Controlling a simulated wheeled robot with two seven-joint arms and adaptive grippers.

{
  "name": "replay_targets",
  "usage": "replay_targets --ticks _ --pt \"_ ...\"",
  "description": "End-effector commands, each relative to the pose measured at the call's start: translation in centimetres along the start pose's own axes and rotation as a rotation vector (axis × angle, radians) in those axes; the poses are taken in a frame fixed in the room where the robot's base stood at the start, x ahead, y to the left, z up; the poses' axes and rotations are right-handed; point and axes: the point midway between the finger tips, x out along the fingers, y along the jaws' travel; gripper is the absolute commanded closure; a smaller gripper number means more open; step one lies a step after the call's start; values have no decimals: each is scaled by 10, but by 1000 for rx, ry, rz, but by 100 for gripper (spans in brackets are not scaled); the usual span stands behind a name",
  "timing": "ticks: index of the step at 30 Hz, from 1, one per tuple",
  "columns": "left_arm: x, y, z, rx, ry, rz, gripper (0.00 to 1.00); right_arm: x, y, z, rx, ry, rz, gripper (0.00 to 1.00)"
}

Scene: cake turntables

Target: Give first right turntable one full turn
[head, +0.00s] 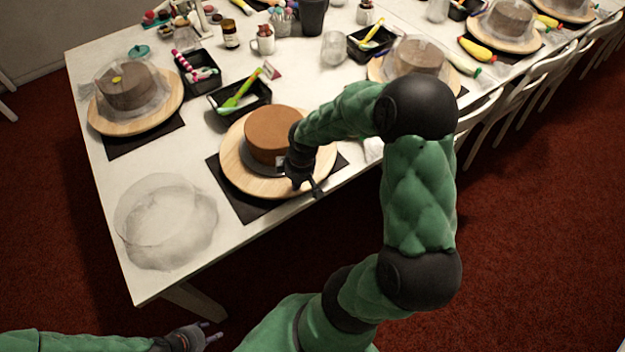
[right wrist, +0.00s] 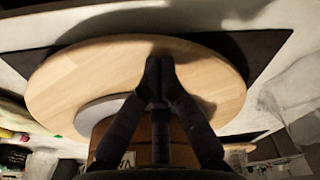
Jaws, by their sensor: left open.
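The turntable in front of me is a round light-wood disc (head: 238,170) on a black mat at the table's near edge. A brown cake (head: 272,132) stands on it, on a grey round board. My right gripper (head: 305,186) is at the near right part of the disc, beside the cake. In the right wrist view, its fingertips (right wrist: 160,66) meet over the wooden disc (right wrist: 75,85), with nothing seen between them. Whether they touch the wood is unclear. My left gripper (head: 212,334) is open and empty, low in front of the table.
Another turntable (head: 102,122) with a covered cake stands at left; more (head: 380,72) stand farther along. A clear crumpled cover (head: 165,225) lies at the near left corner. Black trays (head: 243,103) with tools sit behind the cake. White chairs (head: 520,95) line the right side.

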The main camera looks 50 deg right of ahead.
Motion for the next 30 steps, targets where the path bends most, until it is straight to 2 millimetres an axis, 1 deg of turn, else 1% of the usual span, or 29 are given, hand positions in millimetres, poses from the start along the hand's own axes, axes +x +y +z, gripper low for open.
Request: replay_targets --ticks 11,21,30 --pt "0 0 0 0 0 0 54 0 -1 -1 0 0 0 100" --pt "2 -1 0 0 0 0 54 2 -12 -12 -1 0 0 100" --pt "2 -1 0 0 0 0 54 1 -12 -12 1 0 0 100"
